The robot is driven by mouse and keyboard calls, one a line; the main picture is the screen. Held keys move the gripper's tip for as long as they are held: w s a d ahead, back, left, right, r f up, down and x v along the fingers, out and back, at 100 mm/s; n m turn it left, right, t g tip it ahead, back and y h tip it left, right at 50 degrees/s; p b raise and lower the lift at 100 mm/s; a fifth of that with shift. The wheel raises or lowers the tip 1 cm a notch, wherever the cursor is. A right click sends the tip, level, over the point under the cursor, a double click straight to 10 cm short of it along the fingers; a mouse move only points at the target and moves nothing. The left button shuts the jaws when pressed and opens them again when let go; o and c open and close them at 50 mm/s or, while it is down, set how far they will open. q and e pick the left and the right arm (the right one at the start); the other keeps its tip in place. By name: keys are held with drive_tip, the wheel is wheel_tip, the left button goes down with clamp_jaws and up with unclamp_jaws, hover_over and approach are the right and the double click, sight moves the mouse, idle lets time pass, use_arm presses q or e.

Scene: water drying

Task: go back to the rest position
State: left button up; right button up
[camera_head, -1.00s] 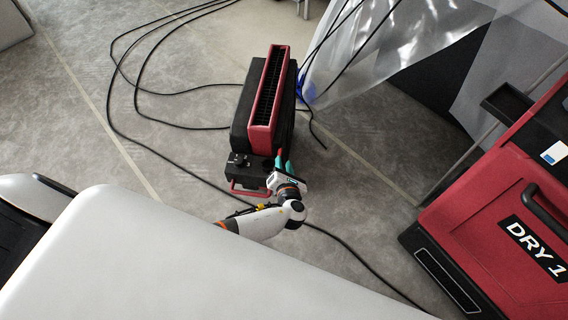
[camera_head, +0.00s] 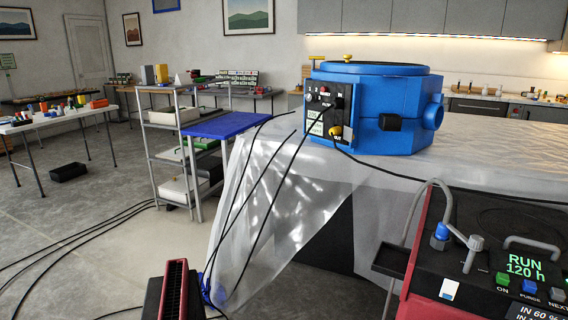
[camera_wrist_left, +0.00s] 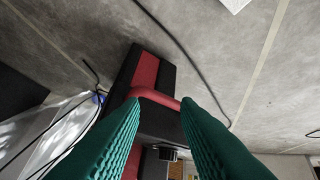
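In the left wrist view my left gripper (camera_wrist_left: 160,103) shows two green ribbed fingers set apart, with nothing held between them. A red bar handle of the black-and-red floor unit (camera_wrist_left: 145,70) appears just past the fingertips; I cannot tell whether they touch it. In the head view only the top of this unit (camera_head: 177,292) shows at the bottom edge. Neither gripper shows in the head view, and my right gripper is in no current view.
A blue machine (camera_head: 375,110) stands on a table draped with clear plastic sheeting (camera_head: 290,215). The dryer with a "RUN 120 h" display (camera_head: 522,264) is at the lower right. A grey shelf (camera_head: 150,155) stands left of centre. Black cables (camera_head: 75,238) cross the floor.

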use_arm(q)
drive_tip(key=s+f+n+g+h, duration=0.2)
drive_tip(key=s+f+n+h, duration=0.15)
drive_tip(key=s+n, duration=0.75)
drive_tip(key=s+f+n+g+h, duration=0.25)
drive_tip(key=s+f+n, duration=0.25)
drive_tip(key=s+n, duration=0.65)
drive_tip(key=s+a+r+g+p, duration=0.1)
drive_tip(key=s+r+p, duration=0.5)
drive_tip(key=p, duration=0.7)
drive_tip(key=s+n, duration=0.1)
drive_tip(key=s, duration=0.1)
drive_tip(key=shift+s+a+y, duration=0.2)
drive_tip(key=shift+s+y, duration=0.1)
drive_tip(key=shift+y, duration=0.1)
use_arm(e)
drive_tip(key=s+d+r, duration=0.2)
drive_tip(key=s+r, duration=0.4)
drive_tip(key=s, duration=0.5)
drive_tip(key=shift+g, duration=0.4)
